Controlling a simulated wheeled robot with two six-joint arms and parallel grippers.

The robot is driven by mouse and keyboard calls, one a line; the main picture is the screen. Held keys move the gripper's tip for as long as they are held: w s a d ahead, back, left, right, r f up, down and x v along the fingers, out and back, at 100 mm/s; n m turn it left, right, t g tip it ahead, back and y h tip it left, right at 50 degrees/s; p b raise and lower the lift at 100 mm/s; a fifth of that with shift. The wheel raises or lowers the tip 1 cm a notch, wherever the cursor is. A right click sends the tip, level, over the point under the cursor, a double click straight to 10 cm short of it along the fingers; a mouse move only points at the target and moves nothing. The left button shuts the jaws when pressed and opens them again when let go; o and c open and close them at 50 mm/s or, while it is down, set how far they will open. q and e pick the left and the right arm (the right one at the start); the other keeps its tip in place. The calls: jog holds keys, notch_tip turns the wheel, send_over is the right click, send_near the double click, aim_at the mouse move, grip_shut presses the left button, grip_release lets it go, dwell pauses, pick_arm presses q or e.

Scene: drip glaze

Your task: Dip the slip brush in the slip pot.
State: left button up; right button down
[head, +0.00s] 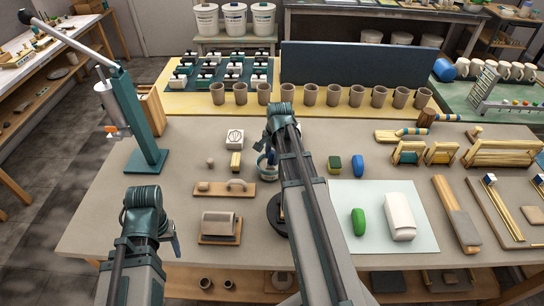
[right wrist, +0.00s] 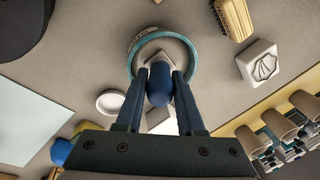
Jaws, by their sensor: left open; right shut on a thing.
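My right gripper (right wrist: 159,76) is shut on the blue handle of the slip brush (right wrist: 160,88), with a finger on each side. The slip pot (right wrist: 190,72) is a round teal-rimmed container under the brush. A pale piece shows past the handle inside the rim; whether the bristles touch the slip cannot be told. In the head view the pot (head: 262,170) is partly hidden behind my right arm, and the right fingers are mostly hidden. My left gripper (head: 175,243) is open and empty at the table's front left.
A row of brown cups (head: 333,95) stands behind.

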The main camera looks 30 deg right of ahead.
dwell(0.5)
jog(key=r+p, duration=0.2)
jog(key=s+r+p, duration=0.1)
jog(key=r+p, duration=0.2)
jog(key=shift+r, duration=0.1)
dwell(0.8)
notch_tip(320, 180, up, 4)
jog(key=p, duration=0.4)
